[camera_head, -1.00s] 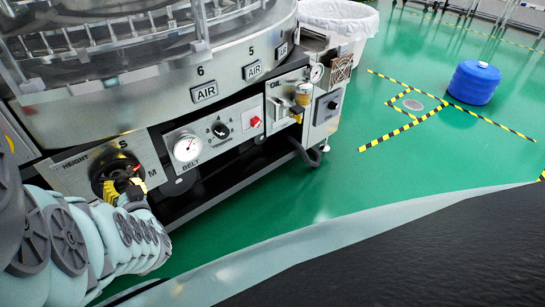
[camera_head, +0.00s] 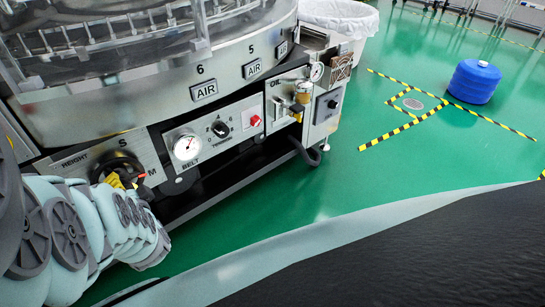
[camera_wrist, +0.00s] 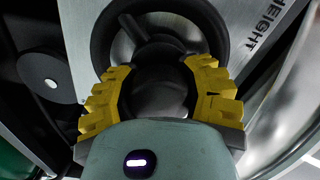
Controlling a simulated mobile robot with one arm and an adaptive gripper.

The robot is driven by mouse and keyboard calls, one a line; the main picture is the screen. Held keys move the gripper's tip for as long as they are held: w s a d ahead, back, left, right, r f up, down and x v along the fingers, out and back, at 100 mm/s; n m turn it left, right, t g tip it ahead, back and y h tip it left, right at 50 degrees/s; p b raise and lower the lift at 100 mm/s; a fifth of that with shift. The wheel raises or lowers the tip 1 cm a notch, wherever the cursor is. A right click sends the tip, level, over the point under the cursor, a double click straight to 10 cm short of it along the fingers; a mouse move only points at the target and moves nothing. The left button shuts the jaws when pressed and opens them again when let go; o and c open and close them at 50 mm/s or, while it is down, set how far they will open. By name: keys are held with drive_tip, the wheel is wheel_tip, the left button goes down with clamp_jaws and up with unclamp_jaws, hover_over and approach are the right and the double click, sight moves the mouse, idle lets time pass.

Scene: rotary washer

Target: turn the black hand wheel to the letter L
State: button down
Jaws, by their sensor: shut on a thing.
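The black hand wheel (camera_head: 107,161) sits on the silver HEIGHT panel at the lower left of the head view. Its red pointer (camera_head: 141,175) is beside the letter M (camera_head: 152,172); the letter S (camera_head: 122,143) is above the wheel. I cannot see the letter L; my arm covers the panel below the wheel. My gripper (camera_head: 118,181) is at the wheel's front with yellow fingers. In the wrist view, the fingers of my gripper (camera_wrist: 160,90) are on both sides of the wheel's dark middle, shut on it. The wheel's black rim (camera_wrist: 101,38) curves behind them.
Right of the wheel are a BELT gauge (camera_head: 187,147), a black selector knob (camera_head: 220,129) and a red switch (camera_head: 255,120). The clear-covered washer drum (camera_head: 140,80) overhangs above. Green floor (camera_head: 290,215) is open to the right; a blue container (camera_head: 474,82) stands far off.

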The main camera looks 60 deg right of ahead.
drive_tip(key=shift+d+m, duration=0.1)
drive_tip(key=shift+m, duration=0.8)
drive_tip(key=shift+r+m+b, duration=0.2)
drive_tip(key=shift+m+b, duration=0.15)
drive_tip(key=shift+m, duration=1.15)
drive_tip(key=shift+r, duration=0.1)
drive_tip(key=c, duration=0.9)
unclamp_jaws()
drive_tip(key=shift+c, duration=0.2)
drive_tip(key=shift+o, duration=1.4)
drive_tip(key=shift+s, duration=0.15)
drive_tip(key=o, duration=0.3)
drive_tip(key=shift+f, duration=0.2)
drive_tip(key=shift+a, duration=0.2)
